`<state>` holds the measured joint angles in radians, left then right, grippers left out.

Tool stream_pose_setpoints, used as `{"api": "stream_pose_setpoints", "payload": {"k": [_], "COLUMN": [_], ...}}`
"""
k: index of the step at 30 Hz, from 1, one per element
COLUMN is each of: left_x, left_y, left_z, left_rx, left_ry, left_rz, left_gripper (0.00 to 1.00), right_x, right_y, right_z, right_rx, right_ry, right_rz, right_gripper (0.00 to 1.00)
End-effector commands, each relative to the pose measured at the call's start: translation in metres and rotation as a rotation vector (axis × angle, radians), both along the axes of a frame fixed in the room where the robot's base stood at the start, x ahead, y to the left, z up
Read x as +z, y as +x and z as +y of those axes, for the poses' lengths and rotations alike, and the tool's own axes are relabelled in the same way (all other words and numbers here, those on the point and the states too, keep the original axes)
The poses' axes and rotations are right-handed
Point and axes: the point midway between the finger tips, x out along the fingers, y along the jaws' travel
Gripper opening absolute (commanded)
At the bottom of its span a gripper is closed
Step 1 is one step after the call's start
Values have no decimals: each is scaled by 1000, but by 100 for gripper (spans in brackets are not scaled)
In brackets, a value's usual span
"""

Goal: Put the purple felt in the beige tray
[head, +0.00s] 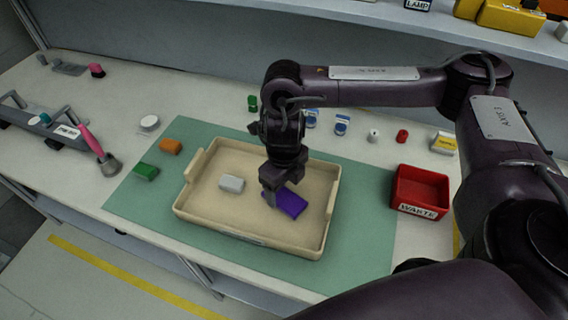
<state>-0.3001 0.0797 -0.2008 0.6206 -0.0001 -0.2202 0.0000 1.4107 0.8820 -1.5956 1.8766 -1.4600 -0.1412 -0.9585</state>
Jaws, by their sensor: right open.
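The purple felt (291,204) is a small flat block lying inside the beige tray (205,217), right of the tray's middle. My right gripper (270,199) is open, pointing down over the tray at the felt's left end. Its fingers cover part of the felt's left edge; I cannot tell whether they touch it. A grey-white block (232,183) lies in the left half of the tray. My left gripper is out of view.
The tray stands on a green mat (365,237). Orange (171,146) and green (146,171) blocks lie left of it. A red waste bin (420,190) stands at the right. Small bottles and caps line the back. A shelf (330,12) overhangs the rear.

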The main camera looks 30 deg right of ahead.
Motion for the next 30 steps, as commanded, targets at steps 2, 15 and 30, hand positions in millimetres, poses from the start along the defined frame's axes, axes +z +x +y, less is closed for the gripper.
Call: {"api": "stream_pose_setpoints", "payload": {"k": [2, 15, 30], "left_x": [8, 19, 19], "left_y": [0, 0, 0], "left_z": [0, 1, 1], "left_rx": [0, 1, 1], "left_ry": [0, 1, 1], "left_rz": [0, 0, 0], "left_gripper": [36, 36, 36], "right_x": [22, 83, 88], "right_y": [2, 1, 0], "right_z": [0, 0, 0], "right_rx": [1, 0, 0], "right_ry": [-2, 0, 0], "right_rz": [-7, -2, 0], "right_gripper": [72, 72, 72]}}
